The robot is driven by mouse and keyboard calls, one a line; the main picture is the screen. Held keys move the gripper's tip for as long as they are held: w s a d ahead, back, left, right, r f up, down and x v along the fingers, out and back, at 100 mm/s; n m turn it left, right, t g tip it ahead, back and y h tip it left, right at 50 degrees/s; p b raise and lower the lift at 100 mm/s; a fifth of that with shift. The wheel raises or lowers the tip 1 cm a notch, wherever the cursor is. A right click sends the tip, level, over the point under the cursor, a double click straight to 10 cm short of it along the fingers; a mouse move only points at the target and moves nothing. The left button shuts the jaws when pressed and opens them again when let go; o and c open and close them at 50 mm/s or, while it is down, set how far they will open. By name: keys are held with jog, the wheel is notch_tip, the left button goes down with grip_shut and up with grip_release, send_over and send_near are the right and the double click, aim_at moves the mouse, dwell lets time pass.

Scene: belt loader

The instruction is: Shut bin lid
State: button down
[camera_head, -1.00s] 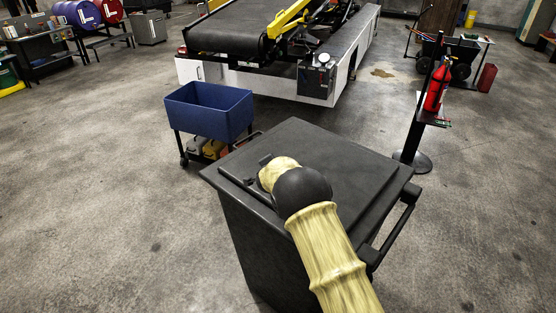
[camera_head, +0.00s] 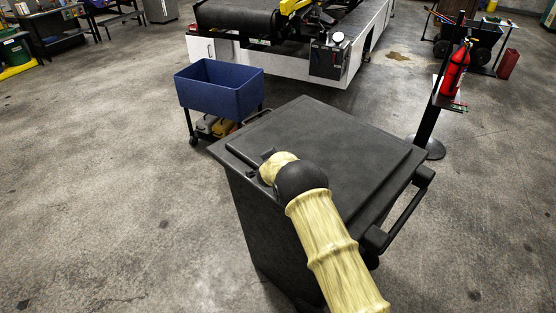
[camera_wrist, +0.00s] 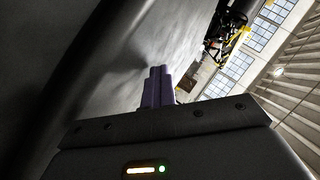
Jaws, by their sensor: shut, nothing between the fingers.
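The dark grey wheeled bin (camera_head: 285,225) stands upright in front of me in the head view. Its lid (camera_head: 340,143) lies flat over the bin's top, and no gap shows along the visible edges. My arm reaches over the lid, and the gripper end lies at the lid's left part, mostly hidden behind the arm. In the wrist view my gripper (camera_wrist: 157,88) shows with its fingers together and nothing between them. It is close to a broad dark grey surface, which looks like the lid; I cannot tell whether it touches.
A blue cart (camera_head: 220,88) stands just behind the bin on the left. The belt loader (camera_head: 330,60) is farther back. A stand with a red fire extinguisher (camera_head: 455,70) is at the right. The bin's handle bar (camera_head: 405,212) sticks out on the right. Floor on the left is clear.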

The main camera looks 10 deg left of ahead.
jog(key=shift+s+a+f, duration=0.1)
jog(key=shift+s+f, duration=0.25)
jog(key=shift+f, duration=0.3)
jog(key=shift+w+r+p, duration=0.2)
jog(key=shift+r+p, duration=0.25)
jog(key=shift+r, duration=0.2)
notch_tip(320, 180, up, 4)
jog(key=shift+s+a+r+p, duration=0.1)
jog(key=shift+r+p, duration=0.05)
jog(key=shift+p, duration=0.8)
jog(key=s+a+r+b, duration=0.3)
jog(key=s+r, duration=0.2)
jog(key=r, duration=0.1)
jog(key=shift+s+r, duration=0.35)
jog(key=shift+r, duration=0.05)
